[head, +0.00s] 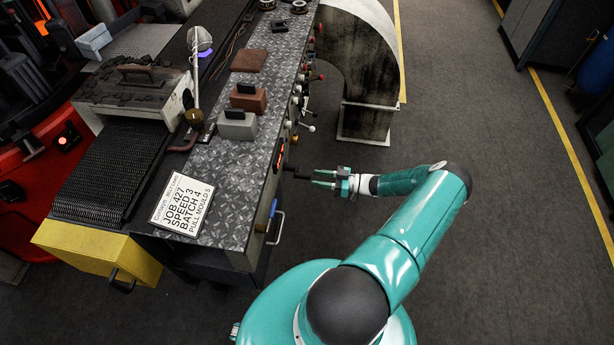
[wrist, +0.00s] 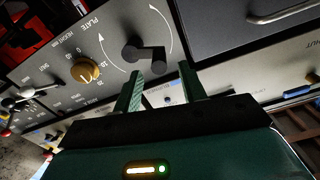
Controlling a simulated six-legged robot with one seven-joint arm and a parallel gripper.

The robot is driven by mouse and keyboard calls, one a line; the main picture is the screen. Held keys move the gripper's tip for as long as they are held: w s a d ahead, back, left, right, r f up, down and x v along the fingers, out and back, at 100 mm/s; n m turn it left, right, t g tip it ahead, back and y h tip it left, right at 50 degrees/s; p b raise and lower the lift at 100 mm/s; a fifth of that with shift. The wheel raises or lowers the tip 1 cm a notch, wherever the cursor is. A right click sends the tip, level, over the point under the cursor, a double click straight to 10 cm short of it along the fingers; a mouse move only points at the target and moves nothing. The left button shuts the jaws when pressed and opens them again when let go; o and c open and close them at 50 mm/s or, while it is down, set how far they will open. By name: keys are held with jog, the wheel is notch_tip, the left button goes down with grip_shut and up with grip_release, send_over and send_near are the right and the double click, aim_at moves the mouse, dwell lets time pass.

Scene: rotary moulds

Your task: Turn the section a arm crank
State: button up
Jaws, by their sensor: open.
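A black crank (wrist: 146,54) sits on the dark control panel, between two white curved arrows; its handle points toward me. Part of it shows in the head view (head: 300,176), sticking out from the machine's side. I cannot read a "section a" label. My gripper (wrist: 160,68) is open, its two green fingers pointing at the panel. The handle end lies between the fingertips in the wrist view, but I cannot tell how deep, and nothing is gripped. In the head view my gripper (head: 313,178) is just right of the crank.
A brass knob (wrist: 85,70) is left of the crank, near "PLATE" lettering. A drawer handle (wrist: 283,12) is at upper right. Several levers (head: 302,120) stick out along the machine's side. A job sign (head: 184,207) lies on its top. Floor to the right is clear.

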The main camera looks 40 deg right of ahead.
aim_at(307, 177)
jog(key=shift+x, duration=2.35)
grip_shut()
